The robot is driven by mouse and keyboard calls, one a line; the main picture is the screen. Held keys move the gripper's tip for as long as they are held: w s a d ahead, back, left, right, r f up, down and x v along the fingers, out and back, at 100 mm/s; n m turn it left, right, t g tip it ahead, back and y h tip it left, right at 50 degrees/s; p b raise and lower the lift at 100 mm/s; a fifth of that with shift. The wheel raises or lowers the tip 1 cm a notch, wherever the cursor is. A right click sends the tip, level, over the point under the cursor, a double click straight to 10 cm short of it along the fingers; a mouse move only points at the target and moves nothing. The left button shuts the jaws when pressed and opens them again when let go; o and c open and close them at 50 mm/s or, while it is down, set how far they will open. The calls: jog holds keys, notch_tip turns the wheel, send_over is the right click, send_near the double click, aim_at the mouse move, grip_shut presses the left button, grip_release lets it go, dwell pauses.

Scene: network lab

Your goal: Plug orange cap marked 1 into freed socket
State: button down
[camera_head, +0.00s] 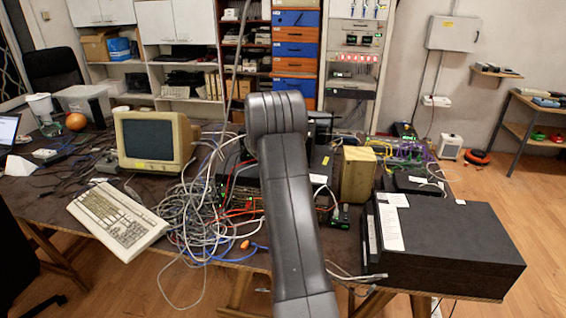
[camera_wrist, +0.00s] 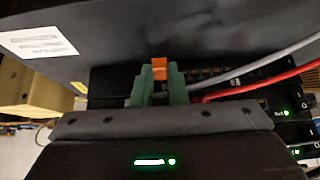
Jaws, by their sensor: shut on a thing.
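My gripper (camera_wrist: 159,88) shows in the wrist view, its green fingers shut on a small orange cap (camera_wrist: 159,66). The cap stands up between the fingertips; its mark cannot be read. The fingers point at the front of a black network switch (camera_wrist: 215,75) with a row of ports. I cannot tell which socket is free, or whether the cap touches one. A grey cable (camera_wrist: 255,65) and a red cable (camera_wrist: 262,84) run close on the right of the fingers. In the head view, my arm hides the gripper and the cap.
A large black box with a white label (camera_wrist: 38,42) hangs over the switch in the wrist view. The head view shows a tangle of grey cables (camera_head: 200,205), an old monitor (camera_head: 152,140), a yellowish box (camera_head: 357,175) and a black case (camera_head: 450,245) crowding the table.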

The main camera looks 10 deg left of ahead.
jog(key=shift+w, duration=0.2)
jog(key=c, duration=1.4)
grip_release()
jog(key=shift+a, duration=0.1)
jog(key=shift+o, duration=0.2)
jog(key=shift+r, duration=0.2)
jog(key=shift+s+r, duration=0.15)
jog(key=shift+r, duration=0.1)
jog(key=b+v, duration=0.2)
jog(key=v, duration=1)
jog(key=shift+s+r, duration=0.3)
jog(key=shift+s, duration=0.05)
jog(key=shift+f, duration=0.1)
